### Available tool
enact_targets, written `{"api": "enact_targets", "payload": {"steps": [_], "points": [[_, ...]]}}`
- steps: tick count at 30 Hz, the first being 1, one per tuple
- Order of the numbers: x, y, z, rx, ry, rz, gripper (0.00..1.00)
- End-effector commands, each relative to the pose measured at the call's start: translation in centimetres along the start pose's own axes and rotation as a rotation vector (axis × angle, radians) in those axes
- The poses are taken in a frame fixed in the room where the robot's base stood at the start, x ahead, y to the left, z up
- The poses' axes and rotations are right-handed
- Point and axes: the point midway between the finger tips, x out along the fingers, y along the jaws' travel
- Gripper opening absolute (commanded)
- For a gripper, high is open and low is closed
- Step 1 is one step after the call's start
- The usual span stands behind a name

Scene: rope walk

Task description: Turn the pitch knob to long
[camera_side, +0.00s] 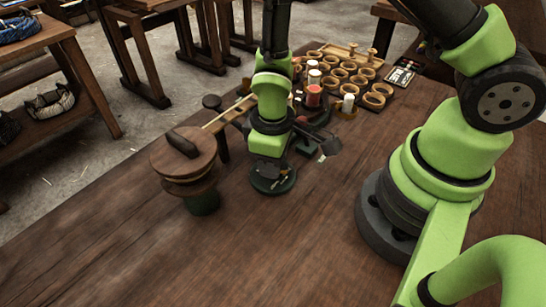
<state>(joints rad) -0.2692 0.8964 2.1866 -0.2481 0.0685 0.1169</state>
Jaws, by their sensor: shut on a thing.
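My gripper (272,168) points down in the middle of the picture, below my green wrist. Its fingers are small and dark and hard to make out. It is shut on what looks like the pitch knob, at a small round dark green base (271,186) on the bench. The wrist and gripper hide most of the knob. I cannot read any marking or tell which way the knob points.
A round wooden piece with a dark bar on top (186,161) stands left on a green foot. A pale rod (228,112) runs behind it. Wooden rings (340,76) and spools (314,98) crowd the bench (130,262) behind; its front is clear.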

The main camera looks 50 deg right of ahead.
Motion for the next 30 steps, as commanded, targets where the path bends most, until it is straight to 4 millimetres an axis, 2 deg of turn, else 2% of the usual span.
{"api": "enact_targets", "payload": {"steps": [9,23,24,26,30], "points": [[-0.08,0.0,-0.04,-0.095,0.004,0.0,0.12],[-0.09,0.0,-0.05,-0.106,0.004,0.0,0.12],[-0.09,0.0,-0.05,-0.106,0.004,0.0,0.45],[-0.08,0.0,-0.04,-0.105,0.004,0.0,0.58],[-0.06,0.03,-0.08,-0.105,0.005,0.0,0.61]]}}
